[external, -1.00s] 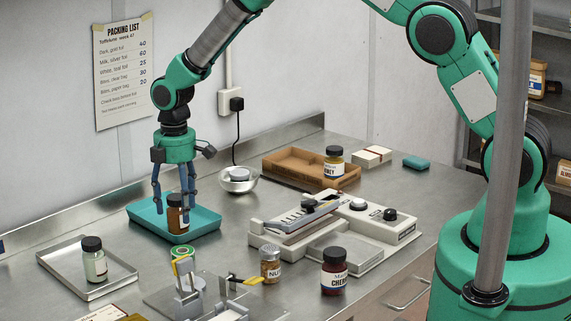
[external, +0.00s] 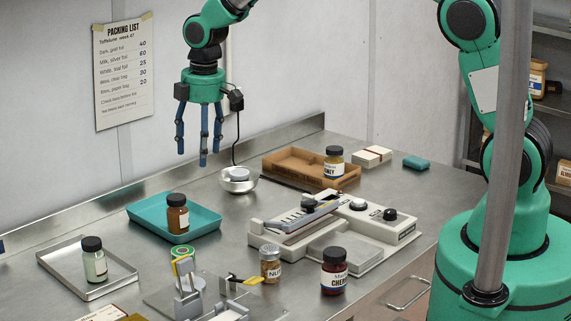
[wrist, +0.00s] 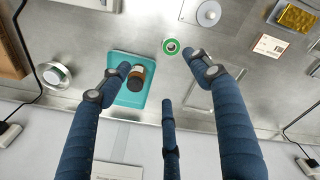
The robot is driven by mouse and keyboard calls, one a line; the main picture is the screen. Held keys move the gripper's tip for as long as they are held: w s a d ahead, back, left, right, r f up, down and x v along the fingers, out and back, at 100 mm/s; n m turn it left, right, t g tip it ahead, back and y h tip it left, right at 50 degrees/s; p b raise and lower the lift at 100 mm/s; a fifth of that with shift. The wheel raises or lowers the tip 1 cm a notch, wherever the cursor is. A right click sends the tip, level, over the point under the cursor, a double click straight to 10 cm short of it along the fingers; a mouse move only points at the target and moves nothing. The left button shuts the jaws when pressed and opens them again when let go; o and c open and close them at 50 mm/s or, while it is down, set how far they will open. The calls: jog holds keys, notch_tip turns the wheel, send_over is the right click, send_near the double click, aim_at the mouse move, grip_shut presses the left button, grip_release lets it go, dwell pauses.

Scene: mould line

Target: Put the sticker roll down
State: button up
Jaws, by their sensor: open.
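The sticker roll (external: 182,252), a ring with a green edge, is at the front of the steel bench, by the grey metal fixture. It also shows in the wrist view (wrist: 171,46) as a green ring with a dark centre. My gripper (external: 200,156) is open and empty, high above the back of the bench, well away from the roll. Its three blue fingers are spread in the wrist view (wrist: 161,76). A brown jar (external: 177,222) with a black lid stands upright in the teal tray (external: 147,218), below and left of my gripper.
A metal tray (external: 60,255) with a pale jar (external: 94,262) is at left. A nut jar (external: 270,264), a cherry jar (external: 334,272) and a white sealer-like machine (external: 350,225) stand at front right. A wooden tray (external: 290,163) and a bowl (external: 238,183) are behind.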

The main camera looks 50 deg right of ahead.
jog(key=s+d+r+m+t, duration=0.1)
jog(key=s+d+r+m, duration=0.3)
jog(key=s+r, duration=0.55)
jog(key=s+d+r+m+t, duration=0.1)
jog(key=s+d+r, duration=0.5)
jog(key=r, duration=0.6)
jog(key=s+d+r+m+t, duration=0.1)
jog(key=s+m, duration=0.1)
jog(key=s, duration=0.6)
jog(key=s+d+r+m, duration=0.2)
jog(key=s, duration=0.7)
jog(key=s+d+r+m+t, duration=0.1)
jog(key=s+d+m, duration=0.1)
jog(key=s, duration=0.7)
jog(key=shift+d+r+t, duration=0.2)
jog(key=shift+r+t, duration=0.05)
jog(key=shift+t, duration=0.05)
notch_tip(320, 180, down, 15)
jog(key=b, duration=1.5)
